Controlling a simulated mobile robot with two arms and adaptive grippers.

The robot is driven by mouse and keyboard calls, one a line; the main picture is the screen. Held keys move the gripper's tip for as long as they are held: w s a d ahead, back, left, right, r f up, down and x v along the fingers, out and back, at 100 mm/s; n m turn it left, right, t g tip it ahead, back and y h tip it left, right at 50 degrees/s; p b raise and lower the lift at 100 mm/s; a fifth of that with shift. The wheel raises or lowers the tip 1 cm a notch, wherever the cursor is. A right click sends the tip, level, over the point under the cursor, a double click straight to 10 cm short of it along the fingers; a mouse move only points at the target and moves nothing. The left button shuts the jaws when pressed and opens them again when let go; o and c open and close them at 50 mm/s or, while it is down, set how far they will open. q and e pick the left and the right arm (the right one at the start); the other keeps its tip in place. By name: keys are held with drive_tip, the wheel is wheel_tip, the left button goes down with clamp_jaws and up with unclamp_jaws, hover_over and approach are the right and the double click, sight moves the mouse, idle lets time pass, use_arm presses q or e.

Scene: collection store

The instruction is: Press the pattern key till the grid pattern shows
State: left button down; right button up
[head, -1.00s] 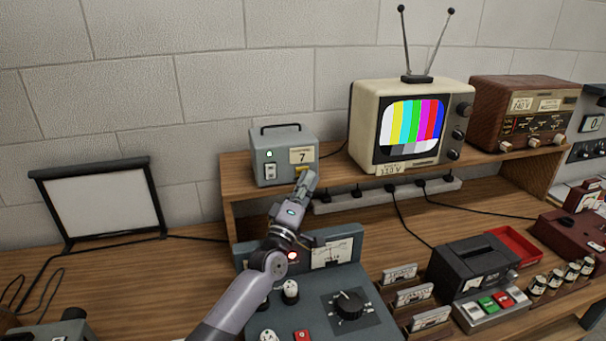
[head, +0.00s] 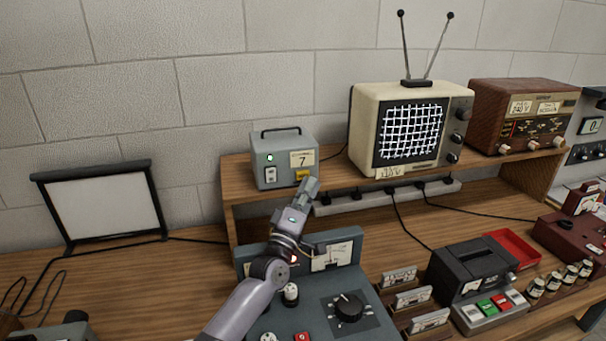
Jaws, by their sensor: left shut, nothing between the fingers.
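The pattern generator (head: 284,158) is a grey box with a handle on the wooden shelf. It has a lit green lamp, a white switch, a label reading 7 and a yellow-orange key (head: 302,174) low on its front. The television (head: 410,128) stands on the same shelf and shows a white grid on black. My left gripper (head: 310,186) is shut and empty, its tip just below and in front of the yellow-orange key. Whether it touches the key I cannot tell. My right gripper is not in view.
A grey test panel (head: 318,312) with a black dial lies below my left arm. A power strip (head: 390,193) with plugs runs below the shelf edge. A brown radio (head: 520,115), a cassette recorder (head: 478,275) and a red tray (head: 514,246) are at the right.

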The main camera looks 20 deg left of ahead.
use_arm(q)
drive_tip(key=s+d+p, duration=0.1)
drive_tip(key=s, duration=0.1)
drive_tip(key=s+d+p, duration=0.1)
drive_tip(key=s+p, duration=0.1)
drive_tip(key=shift+d, duration=0.4)
drive_tip(key=shift+s+f, duration=0.1)
drive_tip(key=shift+f, duration=0.05)
idle(0.7)
